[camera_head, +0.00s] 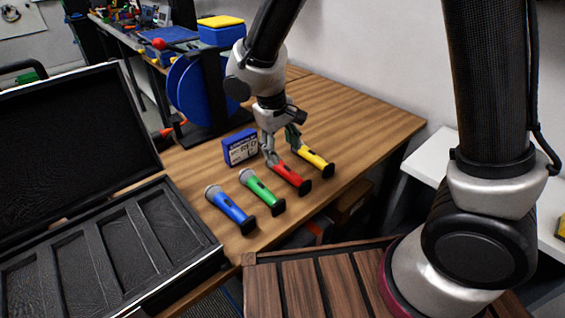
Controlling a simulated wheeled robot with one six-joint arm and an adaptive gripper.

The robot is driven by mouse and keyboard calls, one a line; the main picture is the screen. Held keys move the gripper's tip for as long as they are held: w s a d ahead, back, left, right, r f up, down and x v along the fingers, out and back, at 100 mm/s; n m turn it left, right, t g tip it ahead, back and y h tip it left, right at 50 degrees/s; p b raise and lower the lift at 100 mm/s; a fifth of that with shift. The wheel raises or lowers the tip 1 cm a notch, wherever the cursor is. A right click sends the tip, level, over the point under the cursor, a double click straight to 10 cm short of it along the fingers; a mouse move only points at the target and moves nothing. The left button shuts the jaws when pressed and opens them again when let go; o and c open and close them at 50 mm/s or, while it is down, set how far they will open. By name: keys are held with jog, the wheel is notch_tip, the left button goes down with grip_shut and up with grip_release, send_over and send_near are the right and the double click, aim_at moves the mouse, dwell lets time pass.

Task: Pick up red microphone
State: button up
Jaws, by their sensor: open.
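The red microphone (287,172) lies on the wooden table between a green microphone (261,191) on its left and a yellow microphone (311,157) on its right. My gripper (280,150) is open and points down at the head end of the red microphone. One finger is near its head on the left, the other between it and the yellow microphone. The fingers partly hide the heads of the red and yellow microphones. I cannot tell whether a finger touches either one.
A blue microphone (231,208) lies left of the green one. A blue-and-white box (240,148) stands behind them. An open black case (110,245) with empty slots fills the left. A blue spool (191,88) stands at the back. The table's right part (375,125) is clear.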

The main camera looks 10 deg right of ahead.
aim_at(283, 167)
jog(key=f, duration=0.5)
jog(key=w+f, duration=0.1)
jog(key=f, duration=0.2)
jog(key=shift+d+f, duration=0.15)
jog(key=shift+d, duration=0.25)
grip_shut()
